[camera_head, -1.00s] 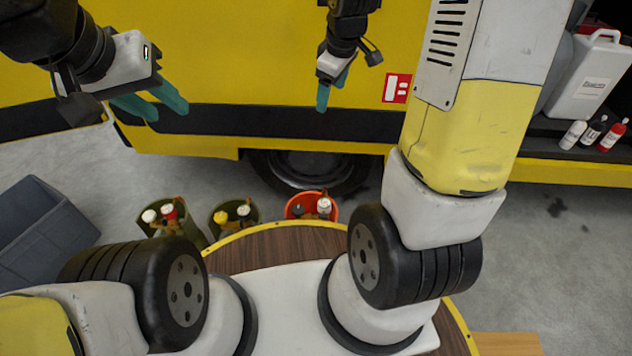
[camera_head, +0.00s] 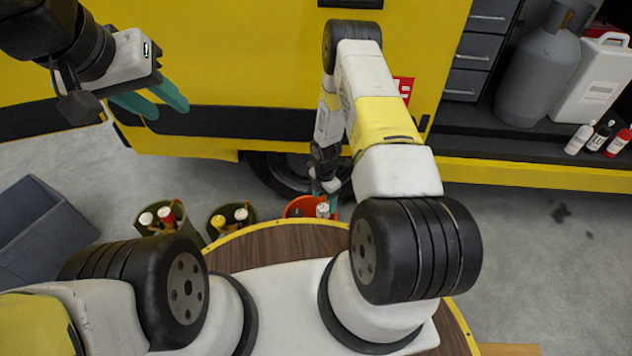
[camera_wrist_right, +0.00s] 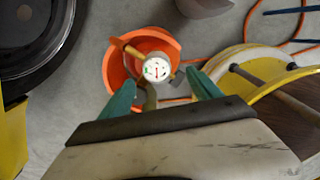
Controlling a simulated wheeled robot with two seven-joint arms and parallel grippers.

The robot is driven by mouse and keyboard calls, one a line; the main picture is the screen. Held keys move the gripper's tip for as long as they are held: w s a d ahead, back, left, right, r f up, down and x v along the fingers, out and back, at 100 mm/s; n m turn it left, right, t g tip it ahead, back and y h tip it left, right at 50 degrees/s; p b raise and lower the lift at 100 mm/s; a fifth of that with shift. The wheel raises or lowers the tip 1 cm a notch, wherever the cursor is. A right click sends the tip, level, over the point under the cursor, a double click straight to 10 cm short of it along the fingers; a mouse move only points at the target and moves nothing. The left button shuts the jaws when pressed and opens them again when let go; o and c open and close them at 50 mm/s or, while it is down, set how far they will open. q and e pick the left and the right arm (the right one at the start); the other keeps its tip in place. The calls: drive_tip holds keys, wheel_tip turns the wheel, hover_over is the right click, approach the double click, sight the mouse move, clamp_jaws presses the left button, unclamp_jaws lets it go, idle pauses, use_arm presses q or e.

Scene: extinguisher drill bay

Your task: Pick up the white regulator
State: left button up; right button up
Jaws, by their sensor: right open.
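The white regulator (camera_wrist_right: 157,69) shows a round white face with small coloured marks in the right wrist view. It stands in an orange bucket (camera_wrist_right: 118,75) beside brownish items. In the head view the white regulator (camera_head: 322,211) is partly hidden by my right gripper (camera_head: 325,192), which is above the orange bucket (camera_head: 293,209). In the right wrist view my right gripper (camera_wrist_right: 163,88) is open, its green fingers on either side of the regulator in the picture; I cannot tell whether they touch it. My left gripper (camera_head: 168,105) is open and empty, high at the left.
Two green buckets (camera_head: 232,216) with bottle-like items stand left of the orange one. A grey crate (camera_head: 40,235) is at far left. The yellow vehicle (camera_head: 250,60) is behind. A shelf at right holds a white jug (camera_head: 592,85) and small bottles. An orange hose (camera_wrist_right: 245,30) lies nearby.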

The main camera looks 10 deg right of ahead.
sight(324, 207)
drive_tip(key=f, duration=0.7)
drive_tip(key=shift+w+d, duration=0.1)
drive_tip(key=shift+w, duration=0.25)
drive_tip(key=c, duration=1.5)
drive_tip(key=shift+r, duration=0.1)
wheel_tip(324, 207, up, 10)
drive_tip(key=shift+f, duration=0.1)
